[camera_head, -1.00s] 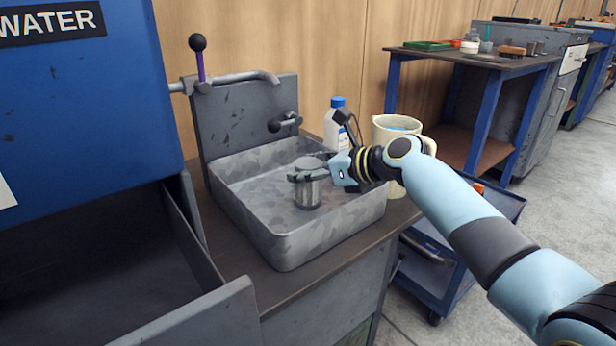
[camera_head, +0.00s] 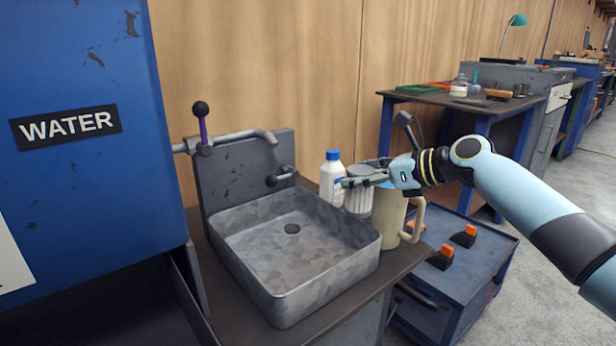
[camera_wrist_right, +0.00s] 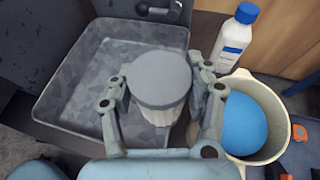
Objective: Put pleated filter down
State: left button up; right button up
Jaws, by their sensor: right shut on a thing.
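The pleated filter (camera_head: 359,198) is a short pale ribbed cylinder with a flat grey cap. My right gripper (camera_head: 360,180) is shut on it and holds it upright in the air, beside the sink's right rim. In the right wrist view the filter (camera_wrist_right: 160,85) sits between both fingers of the right gripper (camera_wrist_right: 163,100), cap facing the camera. The filter's underside is hidden there. My left gripper is in neither view.
The grey sink (camera_head: 290,245) is empty. A white bottle with a blue cap (camera_head: 331,175) stands behind the filter. A cream jug (camera_head: 388,225) with something blue inside (camera_wrist_right: 243,122) is right of it. A blue cart (camera_head: 465,265) with orange-black items stands at right.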

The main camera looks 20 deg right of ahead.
jog(key=shift+s+d+r, duration=0.15)
jog(key=shift+d+r, duration=0.05)
jog(key=shift+r, duration=0.1)
jog(key=s+a+r+n+g+y+p, duration=0.1)
jog(key=s+a+r, duration=0.4)
jog(key=s, duration=0.5)
jog(key=s+a+r+n+g+y+p, duration=0.1)
jog(key=s+a+r, duration=0.3)
jog(key=s+r, duration=0.4)
jog(key=shift+s+a+r+n+g+y, duration=0.3)
jog(key=shift+s+n+g+y, duration=0.3)
jog(key=shift+s+n+g, duration=0.25)
jog(key=shift+s, duration=0.15)
